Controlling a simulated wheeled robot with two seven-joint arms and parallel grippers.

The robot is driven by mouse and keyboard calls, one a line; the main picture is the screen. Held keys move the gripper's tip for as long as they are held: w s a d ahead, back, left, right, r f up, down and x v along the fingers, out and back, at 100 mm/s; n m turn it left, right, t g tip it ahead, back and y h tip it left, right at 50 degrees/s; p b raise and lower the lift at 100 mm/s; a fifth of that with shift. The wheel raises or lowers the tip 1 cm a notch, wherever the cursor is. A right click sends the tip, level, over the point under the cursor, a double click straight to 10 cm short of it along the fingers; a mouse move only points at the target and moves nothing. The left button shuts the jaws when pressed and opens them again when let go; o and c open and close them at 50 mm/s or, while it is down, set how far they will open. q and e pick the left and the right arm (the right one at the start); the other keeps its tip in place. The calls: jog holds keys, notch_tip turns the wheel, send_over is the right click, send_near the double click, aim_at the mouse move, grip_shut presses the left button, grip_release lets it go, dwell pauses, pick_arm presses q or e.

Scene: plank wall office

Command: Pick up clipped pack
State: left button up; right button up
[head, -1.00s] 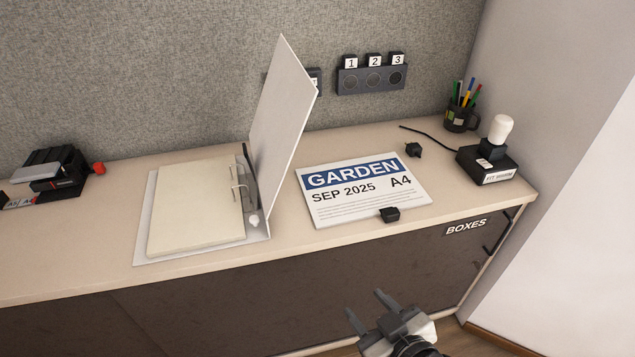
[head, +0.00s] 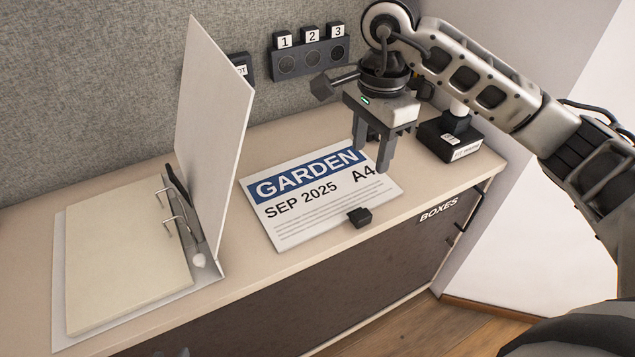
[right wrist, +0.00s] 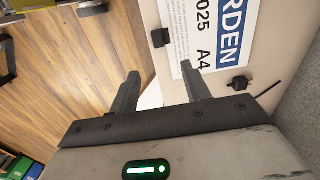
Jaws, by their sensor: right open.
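The clipped pack (head: 305,215) is a flat white stack headed GARDEN, SEP 2025, A4, lying on the counter. It also shows in the right wrist view (right wrist: 198,22). A black clip (head: 359,216) sits at its front edge and shows in the right wrist view (right wrist: 161,37). My right gripper (head: 371,155) is open and empty, pointing down over the pack's back right corner. In the right wrist view its fingers (right wrist: 160,72) are apart, with the pack beyond them. At the head view's bottom edge, only a small grey tip of my left gripper (head: 178,352) shows.
An open ring binder (head: 130,255) with an upright cover (head: 212,110) stands left of the pack. A black device (head: 450,138) is at the back right. A numbered panel (head: 312,60) is on the wall. Bare counter (head: 240,240) lies between binder and pack.

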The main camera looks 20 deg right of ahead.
send_over(357, 217)
jog(key=d, duration=0.1)
jog(key=f, duration=1)
jog(key=shift+w+d, duration=0.1)
jog(key=shift+w, duration=0.1)
jog(key=f, duration=0.3)
jog(key=a+f+p, duration=0.1)
jog(key=shift+s+f, duration=0.25)
jog(key=shift+f, duration=0.45)
grip_shut()
